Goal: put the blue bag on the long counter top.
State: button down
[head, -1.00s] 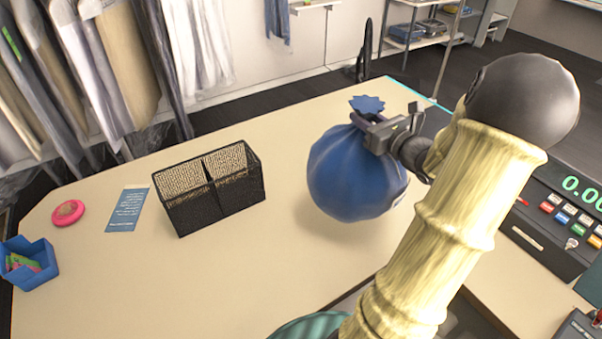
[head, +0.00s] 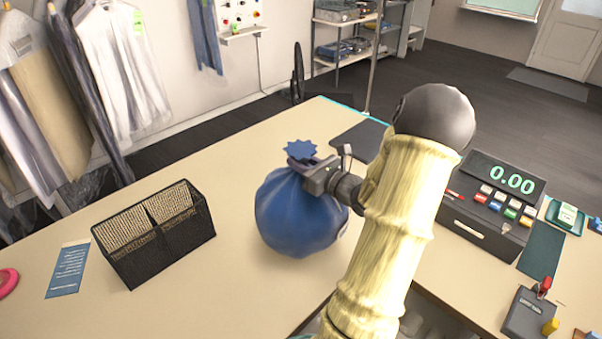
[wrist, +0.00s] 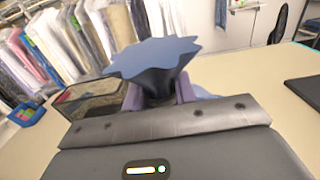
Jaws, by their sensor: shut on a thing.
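The blue bag (head: 298,215) is a round, full sack with a gathered neck and a frilled top. My gripper (head: 318,177) is shut on its neck, and the bag hangs upright below the jaws. The bag is over the beige long counter top (head: 200,290); I cannot tell whether its bottom touches the surface. In the wrist view the frilled top of the blue bag (wrist: 155,58) stands up between the jaws, and most of its body is hidden behind my gripper (wrist: 160,98).
A black mesh organizer (head: 155,240) stands left of the bag, with a blue leaflet (head: 68,270) beyond it. A cash register (head: 490,205) and a card terminal (head: 530,312) are on the right. A dark mat (head: 360,140) lies behind the bag. Bare counter surrounds the bag in front.

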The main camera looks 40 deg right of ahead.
jog(key=shift+r, duration=0.1)
jog(key=shift+f+p, duration=0.45)
jog(key=shift+f, duration=1.7)
jog(key=c, duration=1.1)
grip_release()
jog(key=shift+f, duration=0.1)
jog(key=shift+s, duration=0.1)
jog(key=s+b, duration=0.1)
jog(key=s, duration=0.3)
jog(key=s+b, duration=0.1)
jog(key=s, duration=0.3)
jog(key=s+d+b, duration=0.1)
jog(key=s, duration=0.2)
jog(key=shift+s+b, duration=0.3)
jog(key=shift+s, duration=0.1)
